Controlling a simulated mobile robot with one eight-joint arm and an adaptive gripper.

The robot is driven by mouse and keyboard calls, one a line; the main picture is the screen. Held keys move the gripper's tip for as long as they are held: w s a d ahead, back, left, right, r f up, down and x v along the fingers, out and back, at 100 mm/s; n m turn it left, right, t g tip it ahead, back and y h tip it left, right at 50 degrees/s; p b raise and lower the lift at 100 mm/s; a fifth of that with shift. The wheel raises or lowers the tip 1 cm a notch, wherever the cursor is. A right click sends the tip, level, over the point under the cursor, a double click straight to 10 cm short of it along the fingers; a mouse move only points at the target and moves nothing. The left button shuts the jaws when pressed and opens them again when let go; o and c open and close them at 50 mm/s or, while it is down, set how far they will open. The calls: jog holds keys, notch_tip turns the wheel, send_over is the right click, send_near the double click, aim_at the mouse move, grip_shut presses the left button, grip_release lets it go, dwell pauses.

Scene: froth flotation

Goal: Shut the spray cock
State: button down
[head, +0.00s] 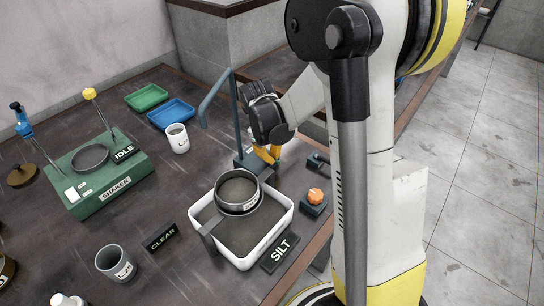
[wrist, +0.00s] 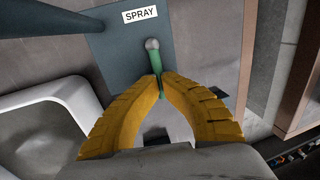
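The spray cock is a green lever with a grey ball end (wrist: 153,60), set on a blue-grey base (wrist: 110,45) with a SPRAY label (wrist: 141,14). My gripper (wrist: 160,80) has its two yellow fingertips closed in on the lever, with a thin green strip showing between them. In the head view my gripper (head: 266,152) reaches down at the foot of the blue-grey spray stand (head: 237,125). The lever is hidden there behind the fingers and wrist.
A white tub (head: 285,224) with a sieve (head: 238,207) stands in front of the spray stand. An orange knob (head: 315,196) sits to its right. A SILT sign (head: 279,253), white mug (head: 177,140) and green shaker (head: 97,190) are nearby.

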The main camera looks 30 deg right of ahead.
jog(key=c, duration=1.8)
grip_release()
jog(key=shift+f, duration=0.1)
jog(key=shift+o, duration=0.2)
jog(key=r, duration=0.2)
jog(key=a+r, duration=0.1)
jog(key=r, duration=0.4)
jog(key=shift+s+a+r, duration=0.15)
jog(key=shift+s+r, duration=0.1)
